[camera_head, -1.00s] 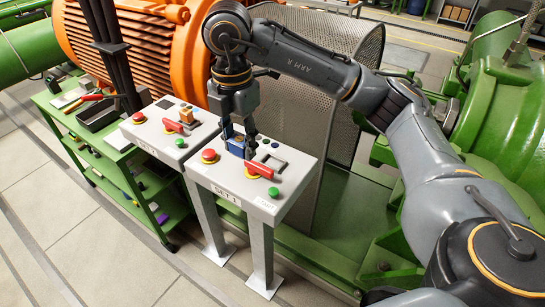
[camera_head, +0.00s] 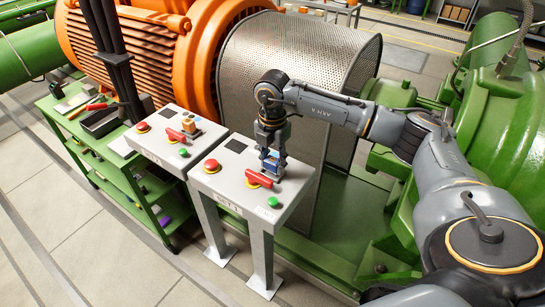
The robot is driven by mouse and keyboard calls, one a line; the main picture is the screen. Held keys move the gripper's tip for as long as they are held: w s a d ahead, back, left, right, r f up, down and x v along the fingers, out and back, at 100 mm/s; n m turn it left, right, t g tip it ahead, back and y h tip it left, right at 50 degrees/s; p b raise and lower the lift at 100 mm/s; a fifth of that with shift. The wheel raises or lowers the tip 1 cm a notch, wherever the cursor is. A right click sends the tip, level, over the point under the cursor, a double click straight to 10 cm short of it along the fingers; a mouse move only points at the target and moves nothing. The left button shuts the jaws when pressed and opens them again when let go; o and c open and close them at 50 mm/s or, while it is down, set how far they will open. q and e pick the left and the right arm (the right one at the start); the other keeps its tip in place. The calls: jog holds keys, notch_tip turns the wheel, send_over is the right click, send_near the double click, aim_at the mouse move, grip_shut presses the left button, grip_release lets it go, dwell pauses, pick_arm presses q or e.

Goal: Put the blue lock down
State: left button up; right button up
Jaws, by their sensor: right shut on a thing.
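The blue lock (camera_head: 273,157) is between the fingers of my right gripper (camera_head: 271,164), which is shut on it. It is low over the back right part of the near grey control panel (camera_head: 225,182). I cannot tell whether the lock touches the panel top. The gripper fingers partly cover the lock. A red switch handle (camera_head: 259,180) lies just in front of the gripper on the same panel. My left gripper is not in view.
The near panel also has a red button (camera_head: 211,165), a green button (camera_head: 273,202) and a dark square (camera_head: 236,146). A second panel (camera_head: 160,146) with an orange lock (camera_head: 189,125) stands to the left. A perforated guard (camera_head: 300,85) rises behind.

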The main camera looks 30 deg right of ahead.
aim_at(272, 159)
jog(key=shift+f, duration=0.1)
jog(key=shift+f, duration=0.1)
jog(key=o, duration=1.2)
jog(key=shift+o, duration=0.2)
jog(key=shift+r, duration=0.25)
notch_tip(272, 159, up, 10)
jog(key=b, duration=0.3)
jog(key=shift+a+r, duration=0.1)
jog(key=shift+r, duration=0.75)
